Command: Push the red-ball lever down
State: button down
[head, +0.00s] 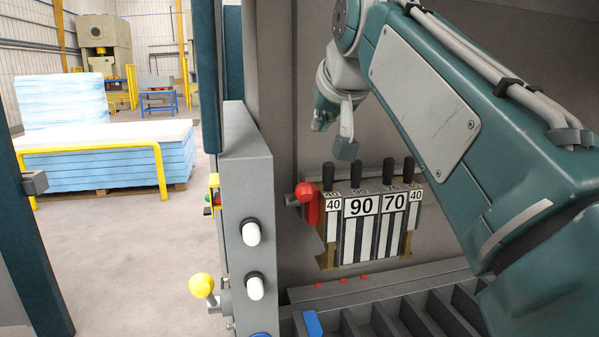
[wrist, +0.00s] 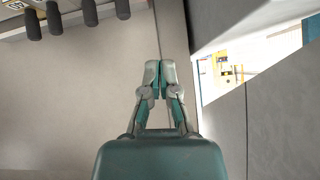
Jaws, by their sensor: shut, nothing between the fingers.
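The red-ball lever (head: 304,192) is in the head view, left of the numbered tool blocks, with its ball beside a red bracket. I do not see the lever in the wrist view. My gripper (head: 346,149) is above and to the right of the red ball, apart from it, over the black handles of the blocks. In the wrist view my gripper (wrist: 158,92) shows with its two fingertips together and nothing between them.
Tool blocks marked 40, 90, 70 and 40 (head: 362,222) with black handles stand right of the lever. A grey post (head: 246,190) with white knobs is at left. A yellow-ball lever (head: 202,285) stands lower left. A slotted tray (head: 385,320) lies below.

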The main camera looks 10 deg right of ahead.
send_over(297, 197)
jog(key=w+d, duration=0.2)
jog(key=w, duration=0.1)
notch_tip(297, 197, down, 6)
jog(key=shift+s+d+f, duration=0.1)
jog(key=shift+f, duration=0.05)
jog(key=shift+s+f, duration=0.25)
jog(key=shift+f, duration=0.35)
jog(key=shift+s+f, duration=0.2)
jog(key=shift+f, duration=0.4)
jog(key=shift+s+f, duration=0.25)
jog(key=shift+f, duration=0.4)
jog(key=shift+s+f, duration=0.1)
